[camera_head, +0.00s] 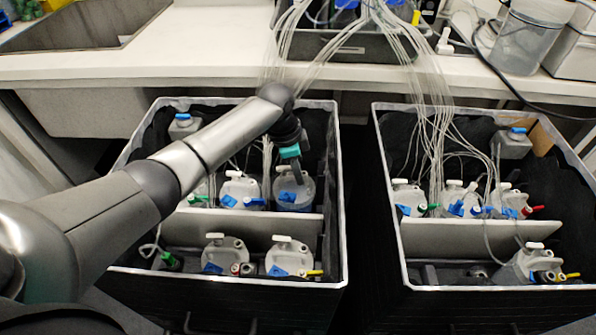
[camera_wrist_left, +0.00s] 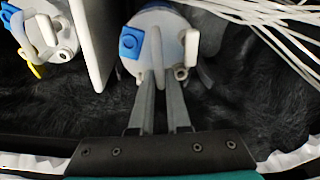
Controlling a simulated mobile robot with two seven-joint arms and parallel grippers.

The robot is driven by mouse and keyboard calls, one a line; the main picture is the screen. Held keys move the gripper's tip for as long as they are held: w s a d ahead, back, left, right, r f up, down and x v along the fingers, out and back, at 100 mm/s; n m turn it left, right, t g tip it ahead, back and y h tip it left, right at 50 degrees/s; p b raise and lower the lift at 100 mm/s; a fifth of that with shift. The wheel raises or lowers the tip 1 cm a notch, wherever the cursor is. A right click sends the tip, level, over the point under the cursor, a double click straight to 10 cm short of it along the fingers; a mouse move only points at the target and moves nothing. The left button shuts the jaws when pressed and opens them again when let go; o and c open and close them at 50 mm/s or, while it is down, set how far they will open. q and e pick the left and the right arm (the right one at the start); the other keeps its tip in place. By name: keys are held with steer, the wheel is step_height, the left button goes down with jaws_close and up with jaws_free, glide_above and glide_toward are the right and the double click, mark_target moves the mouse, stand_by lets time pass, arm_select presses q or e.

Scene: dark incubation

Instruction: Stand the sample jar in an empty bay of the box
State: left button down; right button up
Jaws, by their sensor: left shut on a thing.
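My left gripper (camera_head: 299,182) reaches down into the left box (camera_head: 334,150) and is shut on a sample jar. The jar (camera_head: 288,200) has a white lid, a blue clip and a pale handle, and is at the right end of the back row, beside the divider. In the left wrist view, the fingers (camera_wrist_left: 157,82) close at the near edge of the jar's lid (camera_wrist_left: 160,42). Whether the jar's base touches the box floor is hidden. The right box (camera_head: 375,150) has an open space (camera_head: 440,272) in its front row, left of one jar. My right gripper is not in view.
Other lidded jars (camera_head: 240,190) stand in both boxes. A pale divider (camera_head: 480,237) splits the right box. Thin white tubes (camera_head: 440,130) hang from the bench tray into both boxes. A white bench (camera_head: 200,50) runs behind, with a clear container (camera_head: 533,38).

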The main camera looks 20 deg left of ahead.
mark_target(297, 187)
arm_select(q)
steer(key=shift+w+f+b, duration=0.1)
steer(key=shift+f+b, duration=0.9)
steer(key=shift+f, duration=1.1)
steer(key=c, duration=0.8)
jaws_free()
steer(key=shift+s+f, duration=0.15)
steer(key=shift+s, duration=0.05)
step_height(297, 187, up, 9)
steer(key=p, duration=0.9)
steer(key=shift+w, duration=0.1)
